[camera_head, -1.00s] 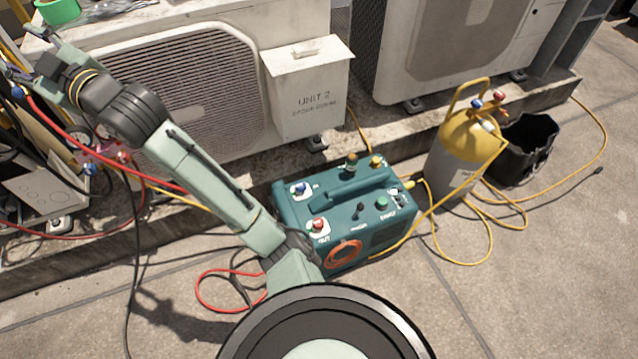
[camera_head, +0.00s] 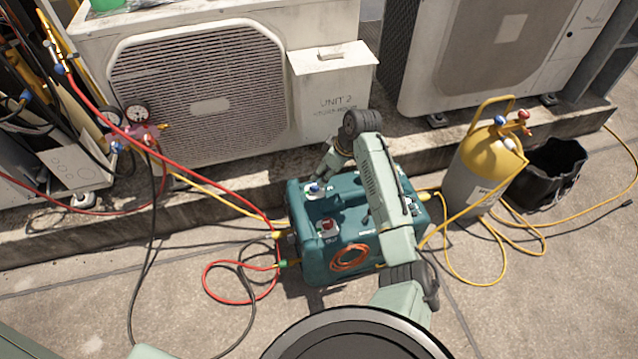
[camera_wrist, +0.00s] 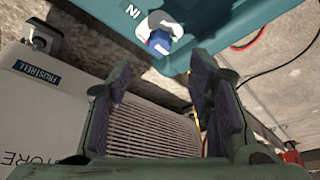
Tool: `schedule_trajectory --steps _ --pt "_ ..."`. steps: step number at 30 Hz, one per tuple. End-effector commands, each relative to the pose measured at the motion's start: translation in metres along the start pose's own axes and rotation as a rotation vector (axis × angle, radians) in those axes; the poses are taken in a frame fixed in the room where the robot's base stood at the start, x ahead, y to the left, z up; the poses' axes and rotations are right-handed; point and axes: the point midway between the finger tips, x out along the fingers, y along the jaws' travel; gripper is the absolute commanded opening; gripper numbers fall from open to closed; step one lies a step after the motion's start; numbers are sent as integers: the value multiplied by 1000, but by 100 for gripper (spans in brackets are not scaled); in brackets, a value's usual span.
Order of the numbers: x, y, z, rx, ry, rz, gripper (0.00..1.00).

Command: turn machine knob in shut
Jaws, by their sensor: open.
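The teal machine (camera_head: 308,262) sits on the paving in front of the concrete ledge. Its blue-topped IN knob (camera_head: 314,188) is at the top left corner, with a red OUT knob (camera_head: 328,226) nearer to me. In the wrist view the blue knob (camera_wrist: 158,42) shows on a white base beside the upside-down "IN" label, on the teal machine body (camera_wrist: 205,22). My gripper (camera_wrist: 161,64) is open and empty, with the knob just beyond and between its fingertips. In the head view my gripper (camera_head: 322,172) is close to the knob; my arm hides the machine's right controls.
Condenser units (camera_head: 200,95) stand behind on the ledge (camera_head: 240,190). A yellow-topped cylinder (camera_head: 480,175) and black bucket (camera_head: 552,172) stand right of the machine. Red (camera_head: 212,285) and yellow hoses lie around it. A gauge set (camera_head: 130,125) is at left. Open paving lies in front.

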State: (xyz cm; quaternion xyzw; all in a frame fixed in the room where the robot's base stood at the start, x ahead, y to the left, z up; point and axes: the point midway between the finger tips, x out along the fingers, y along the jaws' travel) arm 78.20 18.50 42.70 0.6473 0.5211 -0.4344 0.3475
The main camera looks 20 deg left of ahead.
Motion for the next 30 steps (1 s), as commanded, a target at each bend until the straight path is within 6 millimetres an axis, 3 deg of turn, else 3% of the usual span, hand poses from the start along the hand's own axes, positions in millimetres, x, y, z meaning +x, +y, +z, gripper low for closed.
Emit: schedule_trajectory --steps 6,12,25,30 --pt "44 0 0 1 -2 -1 47" --pt "74 0 0 1 0 1 47" --pt "85 0 -1 1 1 3 47" --pt "85 0 -1 1 1 3 37"
